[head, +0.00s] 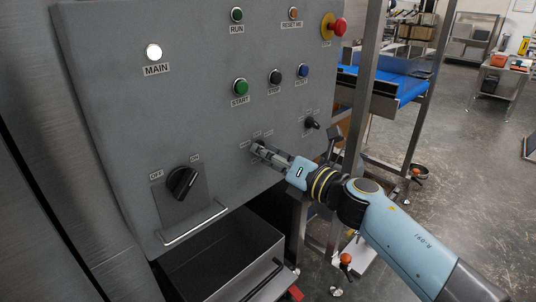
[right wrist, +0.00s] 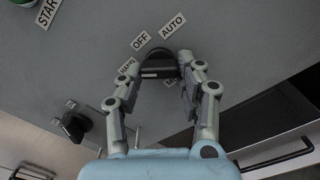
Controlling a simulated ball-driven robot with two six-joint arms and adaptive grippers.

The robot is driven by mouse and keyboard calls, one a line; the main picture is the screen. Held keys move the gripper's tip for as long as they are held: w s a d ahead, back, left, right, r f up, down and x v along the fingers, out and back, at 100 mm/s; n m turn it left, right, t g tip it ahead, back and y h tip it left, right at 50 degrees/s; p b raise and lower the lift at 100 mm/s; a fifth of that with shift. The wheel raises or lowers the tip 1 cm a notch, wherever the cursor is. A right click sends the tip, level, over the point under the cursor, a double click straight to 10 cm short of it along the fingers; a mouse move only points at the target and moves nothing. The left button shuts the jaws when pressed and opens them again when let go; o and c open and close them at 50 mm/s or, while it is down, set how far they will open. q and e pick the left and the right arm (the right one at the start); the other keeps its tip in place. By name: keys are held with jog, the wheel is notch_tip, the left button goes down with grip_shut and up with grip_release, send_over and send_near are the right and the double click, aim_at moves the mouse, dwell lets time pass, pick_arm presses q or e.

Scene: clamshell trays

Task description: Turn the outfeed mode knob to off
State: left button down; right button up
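A small black selector knob (right wrist: 160,66) sits on the grey panel in the right wrist view. An OFF label (right wrist: 140,41) and an AUTO label (right wrist: 172,27) lie above it, with other labels partly hidden by the fingers. My right gripper (right wrist: 158,75) is open, its fingers on either side of this knob; the right finger is very near it, contact unclear. In the head view my right gripper (head: 258,148) is at the panel and hides the knob. I cannot read a name plate saying outfeed mode, nor clearly tell the knob's pointing direction. My left gripper is out of view.
Another black selector knob (head: 311,123) is up and right of my gripper. A big rotary switch (head: 183,183) with a handle rail (head: 195,224) is lower left. Push buttons, including green START (head: 240,87), and a red emergency stop (head: 338,27) are above. An open metal bin (head: 215,262) is below.

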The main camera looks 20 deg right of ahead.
jog(key=c, duration=0.5)
jog(key=shift+c, duration=0.2)
jog(key=m+p, duration=0.3)
jog(key=m, duration=0.1)
jog(key=m+p, duration=0.3)
jog(key=m, duration=0.2)
jog(key=shift+a+r, duration=0.1)
jog(key=shift+r, duration=0.1)
jog(key=shift+m+p, duration=0.35)
jog(key=shift+m, duration=0.15)
jog(key=o, duration=1.2)
jog(key=shift+c, duration=0.2)
